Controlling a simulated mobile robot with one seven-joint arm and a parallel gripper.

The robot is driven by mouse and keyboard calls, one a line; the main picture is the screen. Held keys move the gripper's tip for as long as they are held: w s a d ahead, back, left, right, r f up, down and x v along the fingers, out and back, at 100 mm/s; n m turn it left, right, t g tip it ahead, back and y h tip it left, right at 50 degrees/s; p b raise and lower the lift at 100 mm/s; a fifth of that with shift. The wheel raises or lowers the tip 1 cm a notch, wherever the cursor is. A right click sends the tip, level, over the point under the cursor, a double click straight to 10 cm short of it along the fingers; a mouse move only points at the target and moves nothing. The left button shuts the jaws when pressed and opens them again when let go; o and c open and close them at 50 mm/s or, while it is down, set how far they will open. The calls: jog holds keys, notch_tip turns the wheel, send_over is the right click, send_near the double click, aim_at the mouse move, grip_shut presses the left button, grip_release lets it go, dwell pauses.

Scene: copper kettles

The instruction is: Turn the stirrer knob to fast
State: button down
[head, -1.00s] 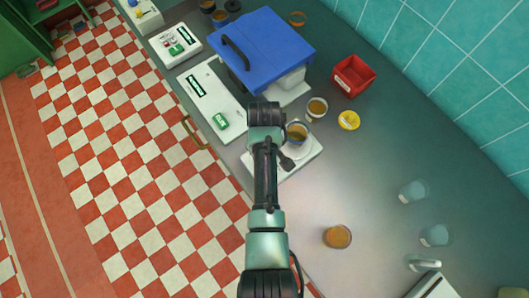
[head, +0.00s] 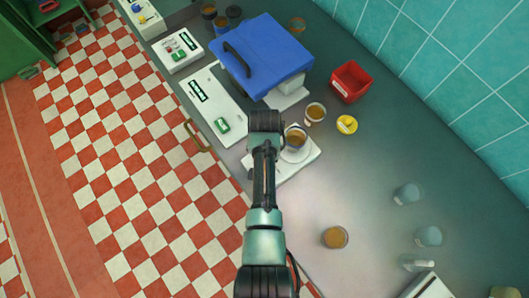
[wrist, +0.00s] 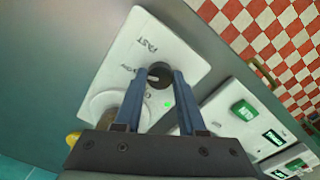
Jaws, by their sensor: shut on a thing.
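The white stirrer (wrist: 185,42) fills the middle of the wrist view, with the word FAST (wrist: 146,45) printed on it and a lit green light (wrist: 167,104). Its dark round knob (wrist: 159,69) sits between the fingertips of my gripper (wrist: 160,74), which is shut on it. The knob's exact pointer direction is hard to read. In the head view the stirrer (head: 312,154) stands at the counter's front edge, carrying a cup of brown liquid (head: 296,139) on its round plate. My arm hides the knob and my fingers there.
A white device with a green display (head: 213,102) and a blue-lidded box (head: 262,55) stand behind the stirrer. A cup (head: 315,112), a yellow dish (head: 347,125) and a red bin (head: 352,80) are close by. Another brown cup (head: 335,237) stands in the clearer foreground.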

jog(key=m, duration=0.5)
jog(key=shift+w+r+m+p, duration=0.1)
jog(key=shift+r+m+p, duration=0.05)
jog(key=shift+m+p, duration=0.2)
jog(key=m, duration=0.4)
jog(key=shift+m+p, duration=0.3)
jog(key=shift+m, duration=0.05)
jog(key=c, duration=0.5)
grip_release()
notch_tip(320, 180, up, 13)
jog(key=b, duration=0.1)
dwell(0.7)
